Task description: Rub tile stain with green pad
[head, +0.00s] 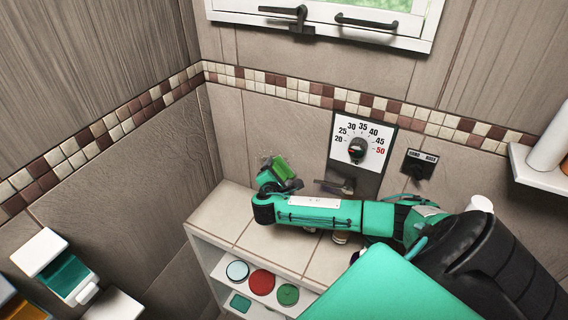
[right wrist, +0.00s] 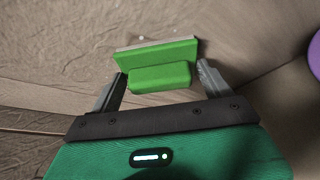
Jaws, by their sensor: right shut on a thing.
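The green pad (right wrist: 157,62) has a block-like grip and a flat wide face with a pale grey edge. My right gripper (right wrist: 160,85) is shut on its grip, one finger at each side. In the head view the pad (head: 283,171) is at the end of my right arm, above the tiled ledge and near the back wall; my gripper (head: 276,177) is small there. In the right wrist view the pad's face is turned to the tile; whether it touches cannot be told. Small whitish specks show just past its edge; no clear stain shows. My left gripper is not in view.
The tiled ledge (head: 278,240) runs below the right arm, with round lids (head: 262,282) on a shelf under it. A temperature dial (head: 357,149) and a tap are on the wall right of the pad. A white shelf (head: 550,180) is far right.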

